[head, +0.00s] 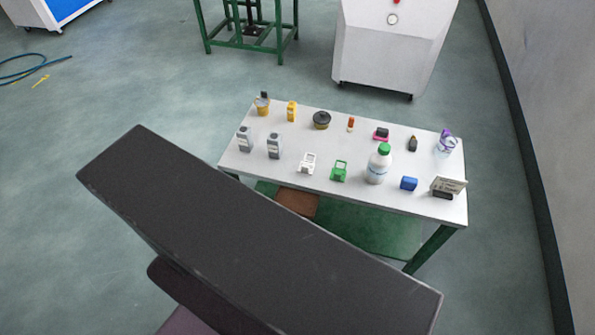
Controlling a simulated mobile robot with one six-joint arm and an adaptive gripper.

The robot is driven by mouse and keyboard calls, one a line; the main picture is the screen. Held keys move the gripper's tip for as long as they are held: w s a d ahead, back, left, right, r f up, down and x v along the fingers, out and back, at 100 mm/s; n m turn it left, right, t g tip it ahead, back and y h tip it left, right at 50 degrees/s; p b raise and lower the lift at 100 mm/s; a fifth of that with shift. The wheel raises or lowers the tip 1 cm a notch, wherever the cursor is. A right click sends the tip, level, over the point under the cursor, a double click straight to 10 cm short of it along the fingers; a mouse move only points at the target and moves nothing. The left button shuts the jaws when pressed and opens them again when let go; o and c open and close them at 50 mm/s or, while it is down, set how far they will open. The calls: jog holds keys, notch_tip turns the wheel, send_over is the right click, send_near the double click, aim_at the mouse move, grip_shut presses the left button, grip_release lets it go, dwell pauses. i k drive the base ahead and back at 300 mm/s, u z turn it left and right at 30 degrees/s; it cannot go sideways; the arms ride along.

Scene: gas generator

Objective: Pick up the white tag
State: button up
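A small white piece (307,163), which looks like the white tag, stands near the front edge of the white table, left of the middle. It has a frame-like upper part and a wider base. A similar green piece (339,171) stands just to its right, apart from it. A pale sign-like plate (449,185) with dark marks sits on a dark base at the table's front right corner. My gripper is not in view.
The white table (345,199) also holds two grey containers (274,145), a white bottle with green cap (379,163), a blue block (408,183), and several small items along the back. A white cabinet (390,45) and green stand (246,38) are behind.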

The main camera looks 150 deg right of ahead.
aim_at(307, 166)
jog(key=u, duration=0.05)
jog(key=k, duration=0.15)
jog(key=u, duration=3.6)
jog(key=k, duration=0.2)
jog(key=u, duration=1.5)
